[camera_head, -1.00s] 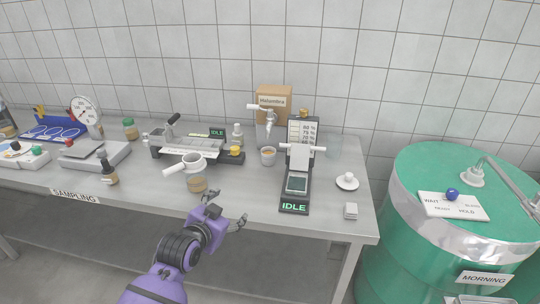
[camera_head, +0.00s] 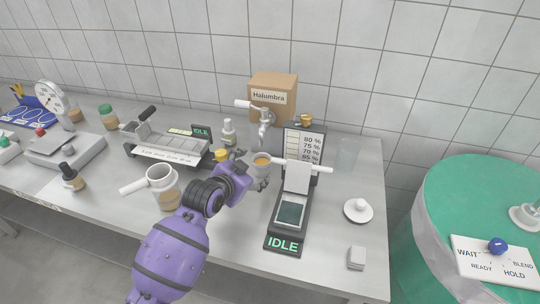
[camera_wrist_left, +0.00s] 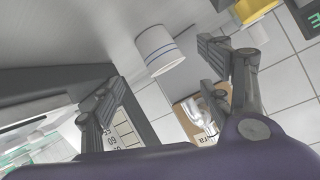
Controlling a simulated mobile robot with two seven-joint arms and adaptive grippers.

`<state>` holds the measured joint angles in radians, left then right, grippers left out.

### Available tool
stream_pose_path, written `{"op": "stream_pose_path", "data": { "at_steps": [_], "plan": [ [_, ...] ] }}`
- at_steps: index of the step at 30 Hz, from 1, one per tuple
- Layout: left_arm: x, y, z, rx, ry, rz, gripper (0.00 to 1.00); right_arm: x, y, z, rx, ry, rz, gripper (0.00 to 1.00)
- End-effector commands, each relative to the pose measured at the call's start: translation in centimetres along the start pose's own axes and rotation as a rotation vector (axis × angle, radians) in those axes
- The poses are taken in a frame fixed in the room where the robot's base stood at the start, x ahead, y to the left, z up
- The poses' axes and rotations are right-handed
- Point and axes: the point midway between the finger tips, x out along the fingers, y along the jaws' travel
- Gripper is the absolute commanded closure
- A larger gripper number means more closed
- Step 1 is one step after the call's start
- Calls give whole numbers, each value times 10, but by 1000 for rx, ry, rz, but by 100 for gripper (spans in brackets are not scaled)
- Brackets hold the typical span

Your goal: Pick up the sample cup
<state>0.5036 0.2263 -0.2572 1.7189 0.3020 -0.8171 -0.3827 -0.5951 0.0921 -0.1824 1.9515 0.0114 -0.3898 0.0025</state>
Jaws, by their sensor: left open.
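The sample cup (camera_head: 262,160), small and pale with a tan content, stands upright on the table just below the metal tap. In the left wrist view the white cup (camera_wrist_left: 160,52) with blue bands appears between and just beyond the finger ends. My left gripper (camera_head: 252,170) is open at the cup, with its fingers spread about it. Its two fingers also show in the left wrist view (camera_wrist_left: 160,80), with clear space between them. I cannot tell whether either finger touches the cup. The lower part of the cup is partly hidden by the gripper in the head view. My right gripper is not in view.
A dark device reading IDLE (camera_head: 290,210) stands close right of the cup. The tap (camera_head: 265,130) and a cardboard box (camera_head: 273,95) are behind. A white-handled pot (camera_head: 160,180) and a jar are left of my gripper. A white lidded dish (camera_head: 357,210) lies right.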

Motion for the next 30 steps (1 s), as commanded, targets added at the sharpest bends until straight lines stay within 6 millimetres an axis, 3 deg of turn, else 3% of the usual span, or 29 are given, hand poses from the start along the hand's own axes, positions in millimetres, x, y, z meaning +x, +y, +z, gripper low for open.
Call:
{"op": "stream_pose_path", "data": {
  "at_steps": [5, 21, 30],
  "plan": [
    [9, 0, 1, -2, -1, 1, 29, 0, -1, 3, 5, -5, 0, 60],
    [75, 2, 4, -2, 0, 1, 29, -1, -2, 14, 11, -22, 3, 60],
    [78, 1, 4, -1, 0, -1, 30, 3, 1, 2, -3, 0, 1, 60]
  ]
}}
